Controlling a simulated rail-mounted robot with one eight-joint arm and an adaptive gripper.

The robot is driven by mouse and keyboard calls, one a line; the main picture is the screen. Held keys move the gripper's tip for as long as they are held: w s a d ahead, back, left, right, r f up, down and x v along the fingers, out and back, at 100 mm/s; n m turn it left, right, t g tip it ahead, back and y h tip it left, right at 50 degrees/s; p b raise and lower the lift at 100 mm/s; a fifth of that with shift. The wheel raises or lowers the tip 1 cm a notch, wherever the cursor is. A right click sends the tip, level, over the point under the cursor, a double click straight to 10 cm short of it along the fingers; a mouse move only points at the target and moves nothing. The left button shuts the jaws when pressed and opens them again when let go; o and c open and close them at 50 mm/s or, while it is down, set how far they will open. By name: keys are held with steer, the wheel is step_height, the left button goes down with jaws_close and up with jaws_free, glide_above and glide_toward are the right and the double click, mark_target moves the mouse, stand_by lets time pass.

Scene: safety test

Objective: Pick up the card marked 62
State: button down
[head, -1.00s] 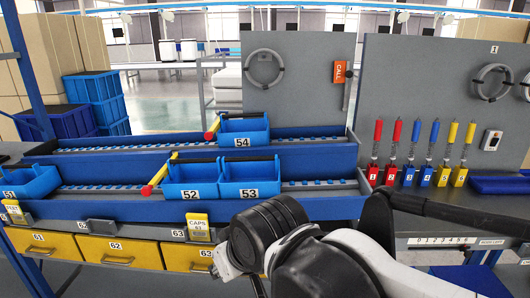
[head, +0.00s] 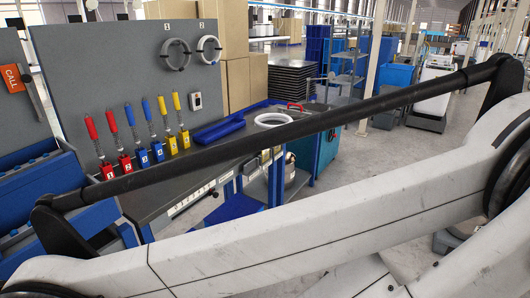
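No card marked 62 shows in the head view at this moment. The shelf rows with numbered blue bins and the yellow drawers are out of the picture. My gripper is not in view. My own white arm link and a black rod run across the lower part of the view and hide what lies behind them.
A grey panel (head: 103,62) with two hanging rings stands at the left. Red, blue and yellow tools (head: 146,112) sit in numbered holders before it. A blue tray (head: 218,131) and a white ring (head: 273,119) lie on the bench. Open floor (head: 385,150) is at the right.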

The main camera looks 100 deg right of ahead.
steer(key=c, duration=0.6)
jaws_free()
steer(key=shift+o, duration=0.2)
